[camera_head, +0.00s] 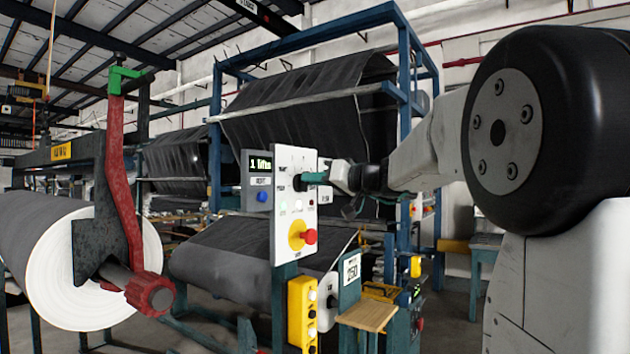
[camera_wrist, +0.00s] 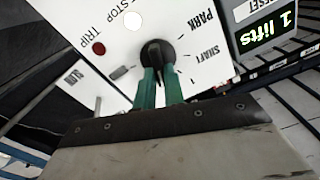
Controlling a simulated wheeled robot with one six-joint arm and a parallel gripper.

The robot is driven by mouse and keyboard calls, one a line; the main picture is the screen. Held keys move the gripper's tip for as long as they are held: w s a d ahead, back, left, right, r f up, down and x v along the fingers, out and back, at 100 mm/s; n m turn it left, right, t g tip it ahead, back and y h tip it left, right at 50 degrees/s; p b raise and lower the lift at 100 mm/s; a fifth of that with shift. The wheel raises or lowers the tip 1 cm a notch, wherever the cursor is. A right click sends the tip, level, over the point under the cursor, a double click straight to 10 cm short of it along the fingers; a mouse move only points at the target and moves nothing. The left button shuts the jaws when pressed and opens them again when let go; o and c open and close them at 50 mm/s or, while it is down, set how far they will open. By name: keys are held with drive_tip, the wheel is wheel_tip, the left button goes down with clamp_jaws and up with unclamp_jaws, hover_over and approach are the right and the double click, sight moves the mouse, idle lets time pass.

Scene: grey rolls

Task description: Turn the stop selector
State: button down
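The stop selector is a black knob (camera_wrist: 157,52) on a white control panel (camera_head: 284,220). In the wrist view, lettering including STOP, TRIP, PARK and SHAFT is printed around it. My gripper (camera_wrist: 159,80) has green fingers on either side of the knob's narrow grip, apparently touching it with little gap. In the head view my gripper (camera_head: 312,177) reaches the upper part of the panel from the right. The fingers hide part of the knob, so its exact pointing direction is hard to read.
A grey display box (camera_head: 257,180) reads "1 lifts" and has a blue button (camera_head: 262,197). A red push button (camera_head: 310,236) on yellow sits lower on the panel. A yellow button box (camera_head: 301,312) stands below. A large grey roll (camera_head: 35,240) is at left.

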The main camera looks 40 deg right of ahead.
drive_tip(key=shift+m, duration=0.3)
drive_tip(key=shift+w+d+f+m, duration=0.1)
drive_tip(key=shift+d+f+m, duration=0.05)
drive_tip(key=shift+m, duration=1.65)
drive_tip(key=shift+d+f+m, duration=0.1)
drive_tip(key=shift+d+m, duration=0.05)
drive_tip(key=shift+m, duration=1.65)
drive_tip(key=c, duration=1.5)
unclamp_jaws()
